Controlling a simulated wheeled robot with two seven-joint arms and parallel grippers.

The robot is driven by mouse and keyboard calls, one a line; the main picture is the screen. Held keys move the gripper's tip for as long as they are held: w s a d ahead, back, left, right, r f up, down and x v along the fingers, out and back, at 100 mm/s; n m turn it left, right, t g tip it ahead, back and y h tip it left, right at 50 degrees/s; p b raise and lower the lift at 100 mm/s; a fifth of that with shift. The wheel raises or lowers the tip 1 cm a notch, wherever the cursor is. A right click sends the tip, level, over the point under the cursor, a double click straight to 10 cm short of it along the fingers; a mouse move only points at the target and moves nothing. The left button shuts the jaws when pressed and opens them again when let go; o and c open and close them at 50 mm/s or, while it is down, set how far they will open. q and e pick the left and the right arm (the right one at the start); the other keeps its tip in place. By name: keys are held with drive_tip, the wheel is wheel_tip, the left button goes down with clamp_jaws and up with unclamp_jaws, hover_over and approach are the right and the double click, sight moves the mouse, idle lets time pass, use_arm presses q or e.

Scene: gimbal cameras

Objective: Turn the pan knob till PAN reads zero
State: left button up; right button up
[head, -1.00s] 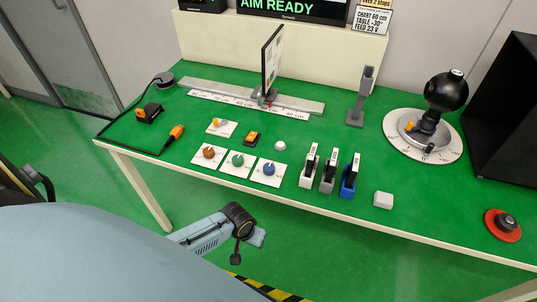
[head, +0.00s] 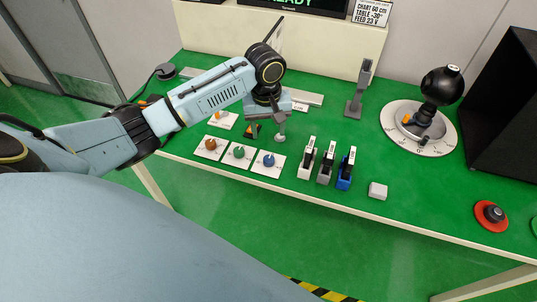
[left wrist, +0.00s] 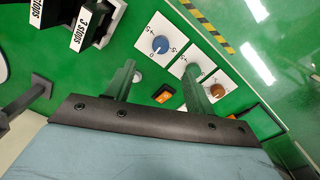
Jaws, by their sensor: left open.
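Three knobs on white cards stand near the table's front edge: a brown knob (head: 210,144), a green knob (head: 238,152) and a blue knob (head: 269,160). I cannot read which is the pan knob. The left wrist view also shows the blue knob (left wrist: 160,44) and the brown knob (left wrist: 217,90); a finger partly covers the green one there. My left gripper (head: 266,128) is open and empty, pointing down behind the blue and green knobs. Its fingers (left wrist: 158,86) straddle the view of an orange switch. The screen (head: 295,3) shows only part of "READY"; no PAN reading is visible.
Several labelled holders, including a blue one (head: 345,170), stand right of the knobs. A grey post (head: 357,92), a black ball on a round dial (head: 388,122) and a red-based button (head: 491,214) are further right. A white knob lies close under my left fingers.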

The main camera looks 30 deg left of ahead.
sight(269, 158)
use_arm(q)
drive_tip(key=f, duration=0.4)
drive_tip(key=f+b, duration=0.1)
drive_tip(key=f, duration=0.3)
drive_tip(key=f+b, duration=0.1)
drive_tip(key=f, duration=0.4)
drive_tip(key=shift+w+a, duration=0.2)
drive_tip(key=shift+w, duration=0.15)
drive_tip(key=c, duration=0.9)
drive_tip(key=shift+r+n, duration=0.1)
drive_tip(key=shift+n, duration=0.2)
drive_tip(key=shift+c, duration=0.4)
